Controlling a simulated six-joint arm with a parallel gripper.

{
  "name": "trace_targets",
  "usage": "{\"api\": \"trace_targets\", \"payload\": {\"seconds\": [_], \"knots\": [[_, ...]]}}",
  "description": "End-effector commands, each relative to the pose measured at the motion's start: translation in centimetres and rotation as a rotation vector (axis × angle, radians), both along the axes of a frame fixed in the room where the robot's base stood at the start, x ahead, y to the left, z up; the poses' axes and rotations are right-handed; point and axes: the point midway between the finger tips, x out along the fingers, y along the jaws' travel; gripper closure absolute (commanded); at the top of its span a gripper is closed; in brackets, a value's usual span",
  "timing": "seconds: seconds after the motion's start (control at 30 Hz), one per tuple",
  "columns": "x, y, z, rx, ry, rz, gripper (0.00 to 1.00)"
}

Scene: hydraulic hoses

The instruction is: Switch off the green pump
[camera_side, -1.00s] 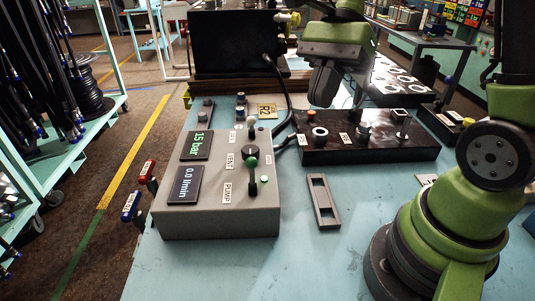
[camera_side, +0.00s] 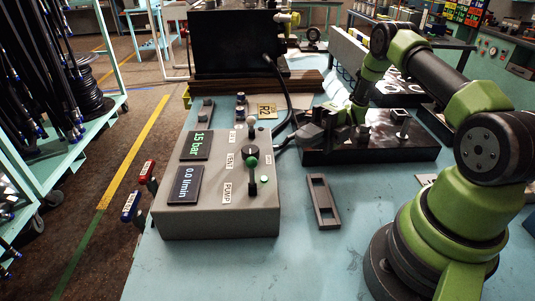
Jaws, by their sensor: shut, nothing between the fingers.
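The grey control box (camera_side: 235,218) stands on the table left of centre. A lever with a green knob (camera_side: 252,162) rises from its right side, by the PUMP label (camera_side: 227,192). A small pale green round spot (camera_side: 264,178) sits beside the lever. My gripper (camera_side: 293,139) is shut and empty. It is above and to the right of the green knob, apart from it in the picture, near the box's right edge. The fingertips are small and dark here, so their exact height is hard to tell.
The displays read "1.5 bar" (camera_side: 196,146) and "0.0 l/min" (camera_side: 186,184). A white-knobbed lever (camera_side: 250,121) stands behind the green one. A black fixture block (camera_side: 370,150) lies below my arm. A grey slotted bar (camera_side: 323,201) lies in front of it. Black hoses run behind the box.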

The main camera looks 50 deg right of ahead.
Motion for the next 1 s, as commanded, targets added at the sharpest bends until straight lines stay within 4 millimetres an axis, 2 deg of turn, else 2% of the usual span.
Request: {"api": "trace_targets", "payload": {"seconds": [0.33, 0.47, 0.8, 1.0], "knots": [[0.0, 0.0, -0.1, 0.005, 0.005, -0.003, 1.00], [0.1, 0.8, 0.0, 0.006, 0.005, -0.001, 1.00], [1.1, 6.6, 0.1, 0.005, 0.006, 0.004, 1.00], [1.5, 9.1, 0.2, 0.004, 0.004, 0.000, 1.00]]}}
